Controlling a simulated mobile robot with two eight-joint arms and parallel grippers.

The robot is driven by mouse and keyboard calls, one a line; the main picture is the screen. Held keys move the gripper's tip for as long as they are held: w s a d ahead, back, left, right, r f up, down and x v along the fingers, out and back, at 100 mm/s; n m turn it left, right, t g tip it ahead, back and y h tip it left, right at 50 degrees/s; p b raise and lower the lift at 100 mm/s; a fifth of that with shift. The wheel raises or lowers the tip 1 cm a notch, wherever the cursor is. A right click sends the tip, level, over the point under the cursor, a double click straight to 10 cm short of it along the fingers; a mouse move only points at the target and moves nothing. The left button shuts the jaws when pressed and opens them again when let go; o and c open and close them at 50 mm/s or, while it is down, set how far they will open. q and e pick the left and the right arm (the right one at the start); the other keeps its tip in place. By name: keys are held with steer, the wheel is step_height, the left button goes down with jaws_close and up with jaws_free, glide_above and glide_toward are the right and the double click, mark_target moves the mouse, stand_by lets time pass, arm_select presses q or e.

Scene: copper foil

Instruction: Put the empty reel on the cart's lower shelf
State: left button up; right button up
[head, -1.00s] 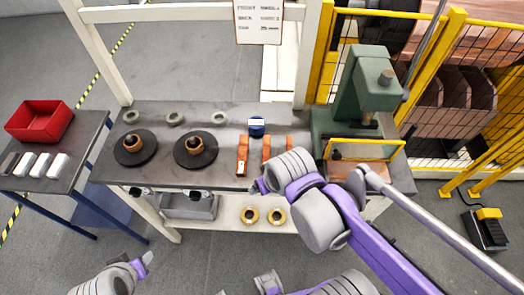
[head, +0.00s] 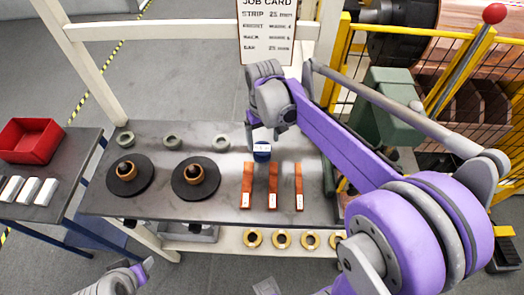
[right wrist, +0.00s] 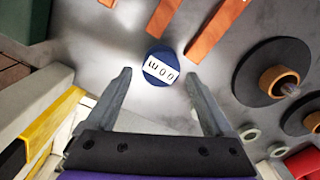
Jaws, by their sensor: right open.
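Two flat black discs with copper-coloured hubs lie on the bench, the left one (head: 143,186) and the right one (head: 186,191); both look like reels, and I cannot tell which is the empty one. The cart (head: 80,165) with blue legs stands at the left; its blue lower shelf (head: 95,232) is partly hidden under the top. My right gripper (head: 255,133) is over the back of the bench, open and empty. In the right wrist view its fingers (right wrist: 160,75) are either side of a blue round piece with a white number label (right wrist: 160,67). My left gripper (head: 148,266) is low at the front left.
Three copper strips (head: 273,186) lie on the bench (head: 225,158), with several grey-green rings (head: 170,142) behind the discs. Brass rings (head: 282,238) sit on the shelf below. A red bin (head: 30,140) and white blocks (head: 28,190) occupy the cart top. A green press (head: 385,105) stands right.

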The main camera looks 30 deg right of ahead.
mark_target(262, 148)
steer(key=shift+w+f, duration=0.2)
steer(key=shift+f, duration=2.7)
steer(key=shift+c, duration=0.2)
